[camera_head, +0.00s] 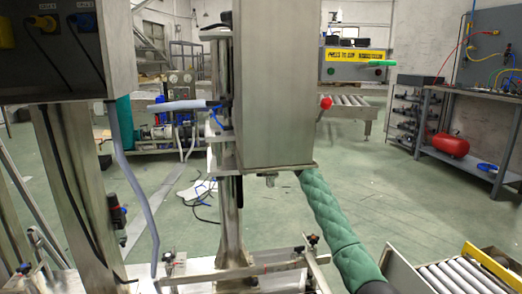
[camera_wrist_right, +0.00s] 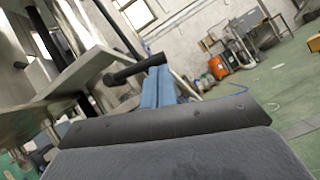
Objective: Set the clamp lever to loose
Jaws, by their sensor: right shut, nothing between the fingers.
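A black rod-like handle (camera_wrist_right: 136,69), which looks like the clamp lever, stands out past the edge of a metal plate in the right wrist view. I cannot read any loose or tight marking on it. My right gripper (camera_wrist_right: 158,75) shows its blue fingers closed together, with nothing between them. Their tips are right at the handle's right end; I cannot tell whether they touch it. In the head view the right gripper is hidden, apparently behind the machine's metal box. My left gripper is in neither view.
The metal box (camera_head: 275,85) on a steel column (camera_head: 231,215) blocks the middle of the head view. A red knob (camera_head: 326,103) sticks out at its right. A roller conveyor (camera_head: 455,278) stands at lower right. Open green floor (camera_head: 420,215) lies between it and the workbench (camera_head: 470,168).

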